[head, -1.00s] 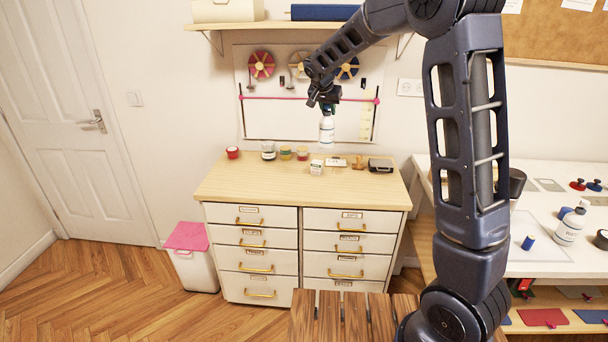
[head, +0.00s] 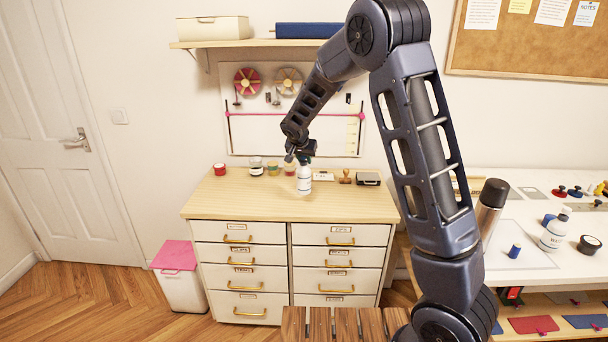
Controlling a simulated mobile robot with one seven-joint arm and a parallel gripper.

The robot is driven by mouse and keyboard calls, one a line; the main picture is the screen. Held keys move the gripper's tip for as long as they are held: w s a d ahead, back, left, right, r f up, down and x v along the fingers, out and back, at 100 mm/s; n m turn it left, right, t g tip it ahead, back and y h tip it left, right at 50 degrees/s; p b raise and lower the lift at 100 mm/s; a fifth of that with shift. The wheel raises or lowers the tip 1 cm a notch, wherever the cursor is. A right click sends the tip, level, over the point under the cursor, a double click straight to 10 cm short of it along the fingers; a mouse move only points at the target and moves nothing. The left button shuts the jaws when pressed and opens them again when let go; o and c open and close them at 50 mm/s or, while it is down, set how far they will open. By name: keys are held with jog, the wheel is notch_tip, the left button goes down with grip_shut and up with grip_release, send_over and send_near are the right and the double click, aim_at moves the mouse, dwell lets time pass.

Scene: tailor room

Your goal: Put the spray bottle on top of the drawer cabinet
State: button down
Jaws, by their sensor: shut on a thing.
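The spray bottle (head: 304,181) is white with a dark label band and hangs upright in my gripper (head: 302,160). My gripper is shut on the top of the bottle, so the bottle's head is mostly hidden. The drawer cabinet (head: 250,204) has a light wood top and white drawers with brass handles. In the head view the bottle shows over the middle of the cabinet top. Its base looks close to the wood, but I cannot tell whether it touches.
Along the back of the cabinet top stand a red tin (head: 219,169), small jars (head: 256,166), a stamp (head: 346,176) and a dark box (head: 369,179). The front of the top is clear. A worktable (head: 515,262) is at right, a pink-lidded bin (head: 178,280) at left.

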aim_at(304, 173)
jog(key=shift+f, duration=3.35)
jog(key=c, duration=1.2)
grip_release()
jog(key=shift+o, duration=0.2)
